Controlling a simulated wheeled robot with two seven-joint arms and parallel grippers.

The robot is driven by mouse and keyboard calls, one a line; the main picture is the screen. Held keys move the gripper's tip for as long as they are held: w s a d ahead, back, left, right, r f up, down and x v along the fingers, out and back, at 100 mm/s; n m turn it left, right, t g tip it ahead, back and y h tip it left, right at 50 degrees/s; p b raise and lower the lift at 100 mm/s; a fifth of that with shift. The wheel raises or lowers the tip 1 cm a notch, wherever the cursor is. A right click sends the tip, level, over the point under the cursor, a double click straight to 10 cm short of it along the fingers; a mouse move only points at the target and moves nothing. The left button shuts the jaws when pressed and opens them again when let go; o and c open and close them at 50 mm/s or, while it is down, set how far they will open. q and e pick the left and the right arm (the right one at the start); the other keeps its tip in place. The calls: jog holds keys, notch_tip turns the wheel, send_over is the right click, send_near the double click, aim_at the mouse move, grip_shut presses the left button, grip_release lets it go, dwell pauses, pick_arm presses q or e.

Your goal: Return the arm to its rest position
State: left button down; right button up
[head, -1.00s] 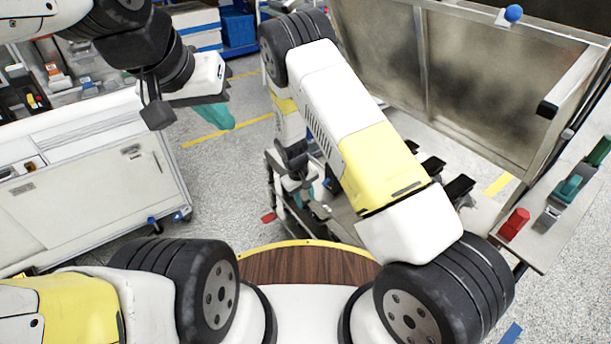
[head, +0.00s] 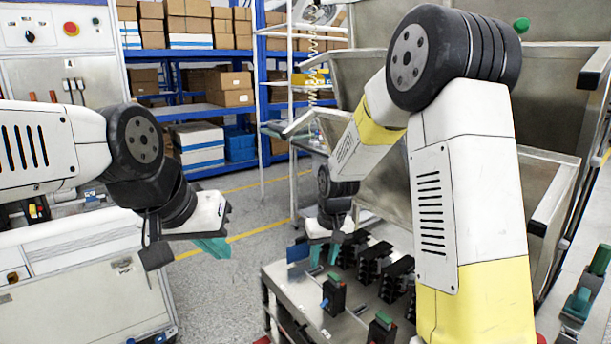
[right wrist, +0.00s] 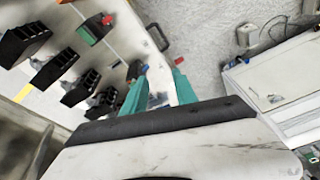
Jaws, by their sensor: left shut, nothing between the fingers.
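My left gripper (head: 212,248) hangs in free air left of the bench in the head view. Its teal fingers are together with nothing between them. My right gripper (head: 325,255) is above the far left part of the bench (head: 300,292). In the right wrist view its two teal fingers (right wrist: 160,91) stand apart, with no held object visible between them. A black breaker with a green top (head: 334,294) stands on the bench, nearer than my right gripper. Several black breaker blocks (head: 372,264) stand in a row to the right of it.
A white cabinet (head: 85,285) stands at the left. Blue shelves with cardboard boxes (head: 230,88) are at the back. A framed metal panel (head: 545,185) rises at the right, close to my right arm. A side ledge carries a green-handled part (head: 578,303). Grey floor lies between cabinet and bench.

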jog(key=s+d+r+m+t+y, duration=0.1)
jog(key=s+d+r, duration=0.25)
jog(key=r, duration=0.35)
jog(key=s+d+r+t, duration=0.1)
jog(key=s+d+r, duration=0.1)
jog(key=s+r, duration=0.35)
jog(key=s+d+r+m+t, duration=0.1)
jog(key=s+d+r, duration=0.1)
jog(key=s, duration=0.4)
jog(key=s+d+r, duration=0.2)
jog(key=s+r, duration=0.2)
jog(key=s, duration=0.3)
jog(key=shift+s+r+m+t, duration=0.2)
jog(key=shift+s+m+t, duration=0.1)
jog(key=shift+m+t, duration=0.1)
